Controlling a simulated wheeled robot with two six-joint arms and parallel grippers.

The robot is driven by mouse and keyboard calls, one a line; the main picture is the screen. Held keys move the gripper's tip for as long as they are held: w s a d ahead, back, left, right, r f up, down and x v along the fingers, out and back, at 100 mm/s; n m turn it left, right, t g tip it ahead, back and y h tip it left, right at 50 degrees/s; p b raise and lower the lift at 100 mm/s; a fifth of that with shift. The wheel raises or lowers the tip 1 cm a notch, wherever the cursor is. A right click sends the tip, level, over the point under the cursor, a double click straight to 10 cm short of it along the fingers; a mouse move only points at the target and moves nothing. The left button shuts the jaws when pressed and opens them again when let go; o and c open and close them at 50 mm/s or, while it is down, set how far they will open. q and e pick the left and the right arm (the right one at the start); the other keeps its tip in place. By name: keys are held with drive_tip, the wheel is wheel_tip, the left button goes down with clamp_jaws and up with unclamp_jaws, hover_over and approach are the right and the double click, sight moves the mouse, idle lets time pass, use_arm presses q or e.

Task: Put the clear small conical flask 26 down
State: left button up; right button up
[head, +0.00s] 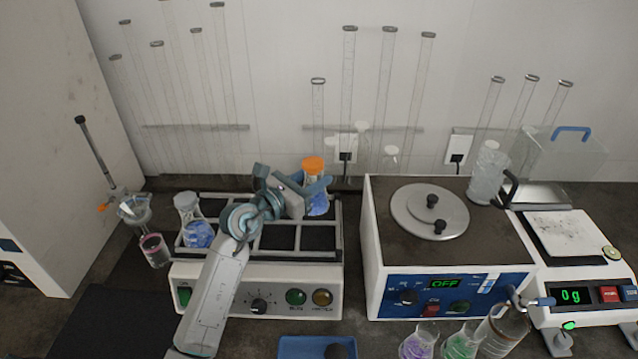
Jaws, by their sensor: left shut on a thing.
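My left gripper (318,188) reaches over the wire rack of the white shaker (190,274) from the front. It is shut on a small clear conical flask (317,204) with an orange cap and blue contents. The flask looks upright, at the back right part of the rack. Part of it is hidden behind the gripper, and I cannot tell whether its base touches the rack's floor. A second clear flask with blue contents (198,234) stands in the rack's left part. My right gripper is not in view.
A white sieve shaker box (372,250) with a round lid stands right of the rack. A balance (570,234) is at the far right. Several flasks (462,344) and a blue tray (292,346) are at the front. Tall glass tubes (348,80) stand along the wall.

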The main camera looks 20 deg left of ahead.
use_arm(q)
drive_tip(key=shift+w+d, duration=0.15)
drive_tip(key=shift+w, duration=0.25)
drive_tip(key=shift+w+d, duration=0.25)
drive_tip(key=shift+w, duration=0.25)
wheel_tip(320, 180, down, 3)
drive_tip(key=shift+p, duration=0.4)
drive_tip(key=shift+s+f, duration=0.1)
drive_tip(key=shift+f, duration=0.3)
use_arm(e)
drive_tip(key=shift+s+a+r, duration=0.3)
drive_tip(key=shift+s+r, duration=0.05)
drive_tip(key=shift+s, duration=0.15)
use_arm(q)
drive_tip(key=o, duration=1.2)
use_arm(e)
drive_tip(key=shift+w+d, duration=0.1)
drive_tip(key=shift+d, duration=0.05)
use_arm(q)
drive_tip(key=shift+a, duration=0.1)
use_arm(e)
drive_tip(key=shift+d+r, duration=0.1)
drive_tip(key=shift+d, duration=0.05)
